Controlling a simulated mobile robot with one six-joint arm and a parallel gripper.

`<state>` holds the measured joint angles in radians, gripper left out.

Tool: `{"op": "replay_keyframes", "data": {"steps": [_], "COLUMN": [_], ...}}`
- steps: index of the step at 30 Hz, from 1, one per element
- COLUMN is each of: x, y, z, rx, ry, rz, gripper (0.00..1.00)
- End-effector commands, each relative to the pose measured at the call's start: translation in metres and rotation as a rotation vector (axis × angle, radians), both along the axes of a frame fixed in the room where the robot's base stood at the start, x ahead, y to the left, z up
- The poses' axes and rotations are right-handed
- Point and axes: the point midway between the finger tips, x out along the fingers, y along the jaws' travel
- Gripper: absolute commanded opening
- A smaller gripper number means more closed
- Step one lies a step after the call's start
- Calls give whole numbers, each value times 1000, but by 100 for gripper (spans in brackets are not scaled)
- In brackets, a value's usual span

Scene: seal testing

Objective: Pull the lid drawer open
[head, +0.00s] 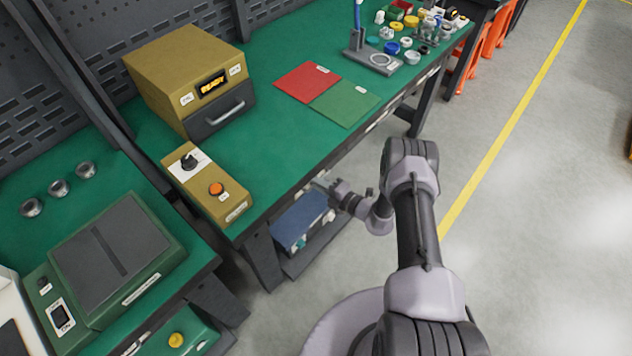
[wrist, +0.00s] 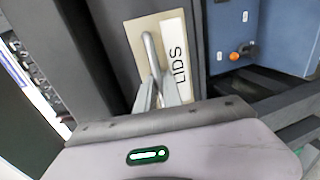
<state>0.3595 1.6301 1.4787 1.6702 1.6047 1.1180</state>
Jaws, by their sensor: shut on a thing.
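The lid drawer's beige front (wrist: 136,36) with a white "LIDS" label (wrist: 178,52) shows in the wrist view, turned sideways. A grey bar handle (wrist: 149,48) stands out from it. My gripper (wrist: 156,84) has its fingers at the lower end of this handle and is shut on it. In the head view my gripper (head: 326,188) is at the front edge of the green bench, below the top. The drawer front is hidden there, under the bench edge and behind my gripper. I cannot tell how far the drawer is out.
A blue box (head: 301,222) sits on the low shelf under the bench; the wrist view shows its orange button (wrist: 235,56). A yellow control box (head: 207,183) and a yellow unit (head: 188,75) stand on the bench. The floor to the right is clear.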

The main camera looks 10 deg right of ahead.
Motion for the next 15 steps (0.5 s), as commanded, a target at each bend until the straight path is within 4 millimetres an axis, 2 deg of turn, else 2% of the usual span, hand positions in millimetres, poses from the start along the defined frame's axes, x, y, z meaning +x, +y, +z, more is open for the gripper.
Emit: {"op": "replay_keyframes", "data": {"steps": [8, 15], "x": [-36, -90], "y": [-27, -67], "z": [0, 0], "rx": [2, 3], "ry": [4, 3], "rz": [-4, -6], "gripper": [0, 0]}}
